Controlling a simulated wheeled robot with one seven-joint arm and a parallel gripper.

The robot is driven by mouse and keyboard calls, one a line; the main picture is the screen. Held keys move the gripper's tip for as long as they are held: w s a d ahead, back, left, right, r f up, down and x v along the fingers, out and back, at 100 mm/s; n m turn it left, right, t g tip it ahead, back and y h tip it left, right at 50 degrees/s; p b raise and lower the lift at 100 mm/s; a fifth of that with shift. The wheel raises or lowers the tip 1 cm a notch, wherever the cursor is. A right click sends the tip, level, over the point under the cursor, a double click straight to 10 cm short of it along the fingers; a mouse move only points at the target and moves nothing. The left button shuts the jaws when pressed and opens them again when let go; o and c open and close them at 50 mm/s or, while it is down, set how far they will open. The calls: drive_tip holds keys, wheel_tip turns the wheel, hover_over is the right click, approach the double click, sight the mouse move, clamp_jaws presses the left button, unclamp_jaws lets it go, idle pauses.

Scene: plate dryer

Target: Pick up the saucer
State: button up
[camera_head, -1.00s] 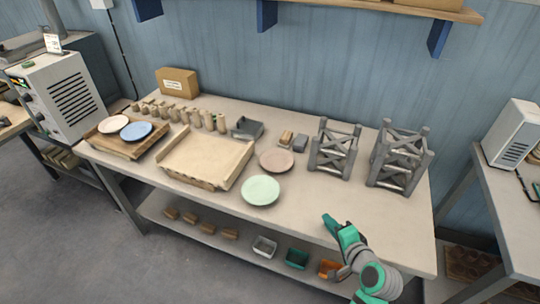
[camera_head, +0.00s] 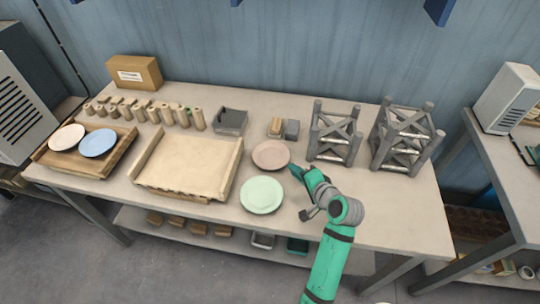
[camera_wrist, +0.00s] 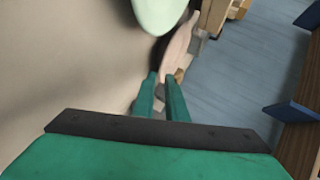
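A pale green saucer (camera_head: 262,195) lies flat near the table's front edge. A pinkish-beige saucer (camera_head: 271,155) lies just behind it. A pale pink saucer (camera_head: 67,138) and a blue saucer (camera_head: 98,143) rest on a wooden tray (camera_head: 103,167) at the left. My gripper (camera_head: 296,170) is just right of the green and pinkish saucers, apparently above the table. In the wrist view a narrow gap shows between its two fingers (camera_wrist: 160,78), with nothing held. The green saucer (camera_wrist: 160,12) and pinkish saucer (camera_wrist: 178,45) appear beyond the fingertips, partly cut off or overlapped.
Two grey racks (camera_head: 335,135) (camera_head: 404,140) stand at the right back. A shallow beige tray (camera_head: 190,165) lies left of the saucers, with several wooden pegs (camera_head: 155,115) behind it. A grey bin (camera_head: 231,121) and small blocks (camera_head: 283,128) are at the back. The front right tabletop is clear.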

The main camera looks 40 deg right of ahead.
sight(286, 164)
drive_tip(key=shift+a+x, duration=0.2)
drive_tip(key=shift+x, duration=3.15)
drive_tip(key=shift+s+d+r, duration=0.1)
drive_tip(key=shift+d+r, duration=0.05)
drive_tip(key=shift+c, duration=0.6)
clamp_jaws()
drive_tip(key=shift+r, duration=0.1)
